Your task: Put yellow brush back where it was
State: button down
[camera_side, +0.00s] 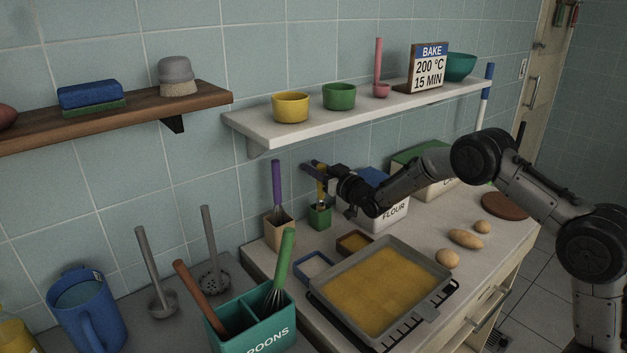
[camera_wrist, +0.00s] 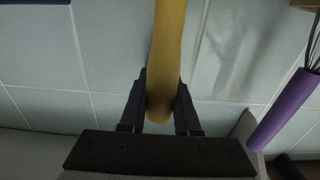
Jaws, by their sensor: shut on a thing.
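The yellow brush (camera_side: 321,188) is near upright at the green holder (camera_side: 319,216) on the counter, under the white shelf. My gripper (camera_side: 318,169) is shut on the upper part of its handle. In the wrist view, the yellow handle (camera_wrist: 168,50) lies between both fingers of my gripper (camera_wrist: 160,88). The brush's lower end shows in neither view clearly, and I cannot tell whether it is inside the green holder or just above it.
A purple-handled whisk (camera_side: 276,184) stands in a tan holder (camera_side: 279,232) just left. The flour box (camera_side: 395,215) is close on the right. The white shelf (camera_side: 262,130) overhangs behind. A tray of yellow batter (camera_side: 383,290) lies in front.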

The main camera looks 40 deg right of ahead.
jog(key=f, duration=0.3)
jog(key=shift+w+f, duration=0.2)
jog(key=shift+f, duration=0.25)
jog(key=c, duration=0.6)
grip_release()
jog(key=shift+c, duration=0.2)
jog(key=s, duration=0.5)
jog(key=shift+s+r, duration=0.2)
jog(key=shift+s, duration=0.05)
notch_tip(320, 180, up, 7)
jog(key=shift+w, duration=0.2)
